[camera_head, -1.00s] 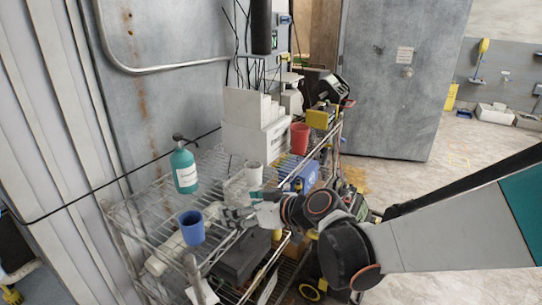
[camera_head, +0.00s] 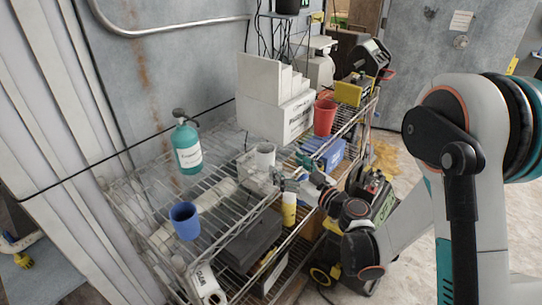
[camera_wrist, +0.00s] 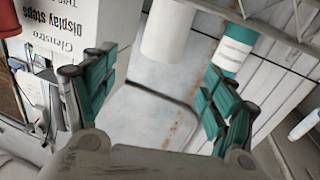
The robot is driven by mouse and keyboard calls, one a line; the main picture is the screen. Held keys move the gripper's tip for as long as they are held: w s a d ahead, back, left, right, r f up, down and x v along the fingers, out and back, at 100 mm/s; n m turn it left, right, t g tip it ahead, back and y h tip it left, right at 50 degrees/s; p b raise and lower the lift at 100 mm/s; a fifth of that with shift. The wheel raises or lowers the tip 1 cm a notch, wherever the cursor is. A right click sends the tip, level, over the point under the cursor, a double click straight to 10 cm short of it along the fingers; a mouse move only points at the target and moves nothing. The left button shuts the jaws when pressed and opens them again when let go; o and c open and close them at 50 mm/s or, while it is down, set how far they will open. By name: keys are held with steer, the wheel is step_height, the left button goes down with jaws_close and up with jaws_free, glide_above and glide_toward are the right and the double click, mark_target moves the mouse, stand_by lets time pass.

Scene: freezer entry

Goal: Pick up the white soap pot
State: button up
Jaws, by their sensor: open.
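The white soap pot (camera_head: 265,154) is a small white cylinder standing on the upper wire shelf, in front of the white stepped boxes. In the wrist view the white pot (camera_wrist: 168,32) shows at the top centre, between and beyond the fingers. The fingers, with teal pads, are spread wide and empty in the wrist view (camera_wrist: 158,76). I cannot tell the exact gap between fingertips and pot.
A teal pump bottle (camera_head: 187,148) and a blue cup (camera_head: 186,221) stand left on the wire shelf (camera_head: 150,200). A red cup (camera_head: 324,117), white stepped boxes (camera_head: 262,112) and a blue box (camera_head: 325,152) stand behind and right. Bare shelf lies between bottle and pot.

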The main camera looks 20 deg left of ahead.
mark_target(259, 145)
steer(key=b+x, duration=0.1)
steer(key=x, duration=0.4)
steer(key=shift+b+x, duration=1.1)
steer(key=shift+x, duration=2.05)
steer(key=shift+s+a+r, duration=0.1)
steer(key=shift+s, duration=0.05)
steer(key=shift+c, duration=0.5)
steer(key=c, duration=1.1)
